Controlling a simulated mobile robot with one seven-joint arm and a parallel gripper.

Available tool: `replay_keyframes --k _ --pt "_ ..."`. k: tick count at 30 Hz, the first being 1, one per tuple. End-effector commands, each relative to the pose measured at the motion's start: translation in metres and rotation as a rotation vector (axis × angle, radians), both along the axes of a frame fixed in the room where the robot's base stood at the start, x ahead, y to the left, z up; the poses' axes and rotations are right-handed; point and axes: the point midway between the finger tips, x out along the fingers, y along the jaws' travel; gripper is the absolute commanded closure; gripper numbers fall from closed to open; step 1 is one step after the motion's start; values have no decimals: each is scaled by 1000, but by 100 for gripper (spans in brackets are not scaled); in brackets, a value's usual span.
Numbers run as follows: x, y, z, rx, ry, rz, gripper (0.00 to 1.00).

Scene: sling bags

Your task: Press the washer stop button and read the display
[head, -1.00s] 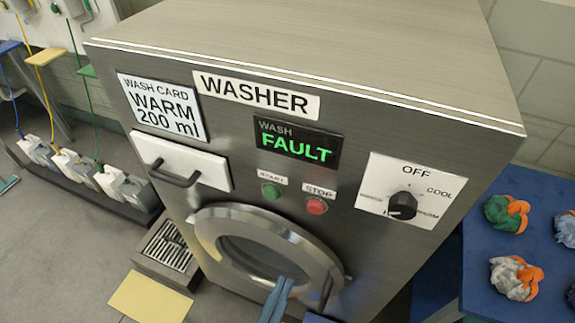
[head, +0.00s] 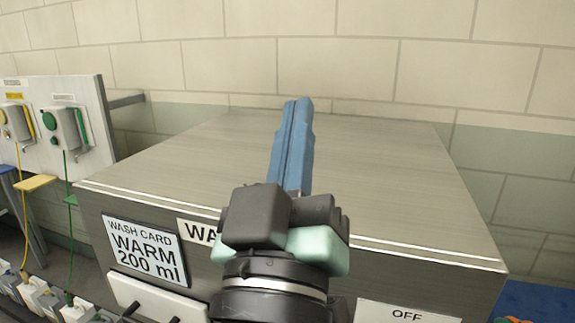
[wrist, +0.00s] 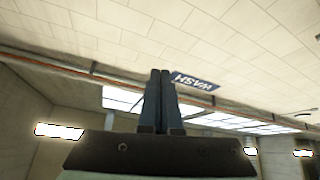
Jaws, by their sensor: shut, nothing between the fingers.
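The washer (head: 400,185) is a brushed-metal cabinet across the head view. My gripper (head: 297,100) is shut and empty, its blue fingers side by side and pointing up in front of the washer's top. In the wrist view my gripper (wrist: 160,75) points toward the ceiling, apart from any object. My gripper and wrist cover much of the washer's front. The display, the start button and the stop button are not visible now. The wash card (head: 145,249) reads "WARM 200 ml". Only the start of the "WASHER" label (head: 195,232) shows.
A detergent drawer (head: 150,298) is partly in view below the card. The dial panel (head: 405,311) shows only "OFF". Dispensers (head: 60,130) with yellow and green hoses hang on a board at left. A tiled wall (head: 440,70) stands behind. A "WASH" sign (wrist: 195,82) shows overhead.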

Motion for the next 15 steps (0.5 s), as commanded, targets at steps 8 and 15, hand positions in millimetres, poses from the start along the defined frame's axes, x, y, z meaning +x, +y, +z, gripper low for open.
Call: replay_keyframes --k 8,15 --pt "-53 7 94 273 -266 360 100" --pt "-57 8 99 291 -280 392 100"
